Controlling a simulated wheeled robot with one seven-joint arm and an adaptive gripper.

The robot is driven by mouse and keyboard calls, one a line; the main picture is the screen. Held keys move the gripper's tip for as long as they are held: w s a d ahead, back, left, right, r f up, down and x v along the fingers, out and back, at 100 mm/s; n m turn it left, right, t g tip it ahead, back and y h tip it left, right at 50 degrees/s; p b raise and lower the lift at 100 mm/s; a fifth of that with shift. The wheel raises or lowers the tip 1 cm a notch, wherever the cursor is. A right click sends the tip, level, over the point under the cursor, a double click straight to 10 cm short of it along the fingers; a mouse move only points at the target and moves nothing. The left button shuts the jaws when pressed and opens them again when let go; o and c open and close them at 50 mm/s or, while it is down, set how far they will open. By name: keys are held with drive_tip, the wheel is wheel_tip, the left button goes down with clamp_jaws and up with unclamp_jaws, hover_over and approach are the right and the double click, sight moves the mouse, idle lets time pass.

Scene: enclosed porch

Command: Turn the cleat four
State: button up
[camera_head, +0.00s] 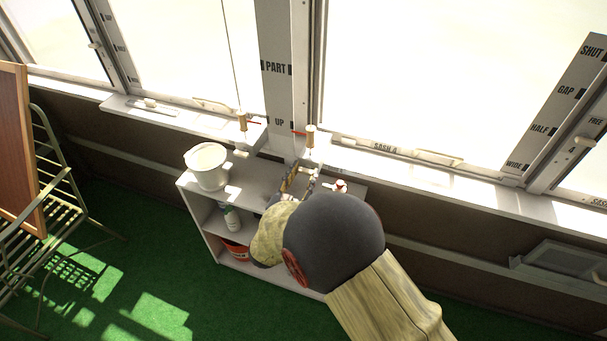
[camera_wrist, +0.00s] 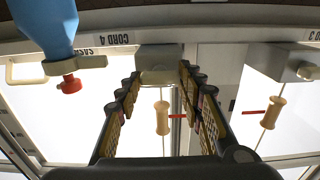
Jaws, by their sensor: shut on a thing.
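Cleat four (camera_wrist: 160,76) is a pale knob under a grey block, beside the label "CORD 4" (camera_wrist: 195,25) in the wrist view. My gripper (camera_wrist: 160,88) has one finger on each side of it and is shut on it. In the head view my gripper (camera_head: 301,181) reaches to the sill's front edge below the middle post, and my arm hides much of that spot. A wooden toggle (camera_head: 310,138) with a red pointer hangs just above; it also shows between the fingers in the wrist view (camera_wrist: 162,118).
A second toggle (camera_head: 242,122) hangs left, above another cleat (camera_head: 241,154). A white bucket (camera_head: 207,165) stands on the shelf unit (camera_head: 190,188). A blue bottle (camera_wrist: 44,25) with a red cap (camera_wrist: 70,84) is close beside my gripper.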

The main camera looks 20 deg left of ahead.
drive_tip(key=c, duration=0.5)
drive_tip(key=shift+r+n+p, duration=0.1)
drive_tip(key=shift+n+p, duration=0.2)
drive_tip(key=shift+p, duration=0.2)
drive_tip(key=n+p, duration=0.2)
drive_tip(key=p, duration=0.1)
drive_tip(key=shift+r+n+p, duration=0.1)
drive_tip(key=shift+n+p, duration=0.25)
drive_tip(key=shift+n, duration=0.05)
drive_tip(key=n+p, duration=0.4)
drive_tip(key=shift+a, duration=0.1)
drive_tip(key=n+p, duration=0.4)
drive_tip(key=n, duration=0.1)
drive_tip(key=shift+a+n+p, duration=0.1)
drive_tip(key=shift+n+p, duration=0.2)
drive_tip(key=shift+n, duration=0.1)
drive_tip(key=shift+f+n+p, duration=0.2)
drive_tip(key=shift+n+p, duration=0.45)
drive_tip(key=shift+n, duration=0.5)
drive_tip(key=shift+f+n+p, duration=0.15)
drive_tip(key=shift+n+p, duration=0.45)
drive_tip(key=shift+n, duration=0.55)
